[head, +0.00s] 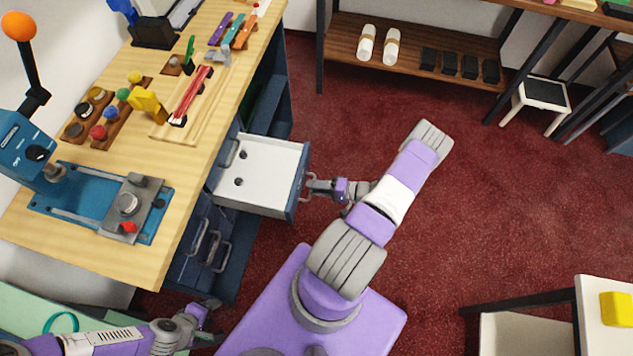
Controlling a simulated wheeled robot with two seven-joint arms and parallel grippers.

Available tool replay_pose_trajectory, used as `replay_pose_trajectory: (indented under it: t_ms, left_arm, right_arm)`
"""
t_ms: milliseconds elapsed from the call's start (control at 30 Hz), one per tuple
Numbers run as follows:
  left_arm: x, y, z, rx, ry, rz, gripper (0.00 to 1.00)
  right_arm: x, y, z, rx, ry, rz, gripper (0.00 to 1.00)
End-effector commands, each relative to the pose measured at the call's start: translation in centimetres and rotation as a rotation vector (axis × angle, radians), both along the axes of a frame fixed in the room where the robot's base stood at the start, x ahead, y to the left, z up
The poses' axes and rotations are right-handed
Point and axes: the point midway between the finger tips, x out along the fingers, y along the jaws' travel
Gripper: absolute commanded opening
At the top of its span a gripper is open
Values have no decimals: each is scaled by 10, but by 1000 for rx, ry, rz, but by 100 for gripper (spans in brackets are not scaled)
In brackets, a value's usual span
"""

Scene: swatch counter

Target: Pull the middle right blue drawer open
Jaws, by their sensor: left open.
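The blue drawer (298,190) stands pulled out from the cabinet under the wooden counter. Its white inside shows with two small dark round items in it. My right gripper (314,184) is at the handle on the drawer's front and looks shut on it, though the fingertips are small in the head view. My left gripper (212,306) is open and empty at the lower left, below the cabinet and apart from it. Other drawers with grey handles (212,245) are closed on the cabinet's left part.
The counter (100,240) holds a blue machine with an orange knob (18,26), a rack of coloured knobs and several tools. A wooden shelf (345,48), a small stool (543,93) and a white table (592,335) stand around. The red carpet to the right is clear.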

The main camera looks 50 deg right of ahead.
Motion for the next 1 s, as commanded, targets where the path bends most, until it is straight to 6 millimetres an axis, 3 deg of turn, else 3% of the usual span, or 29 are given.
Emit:
replay_pose_trajectory:
  t_ms: [233,600,1000]
  left_arm:
    - [0,0,2,0,0,0,51]
    - [0,0,8,0,0,0,51]
    - [0,0,8,0,0,0,51]
  right_arm:
    - [-10,-5,2,-2,3,-3,36]
    - [-61,-26,14,-1,2,-2,36]
    - [-69,-28,16,0,0,0,36]
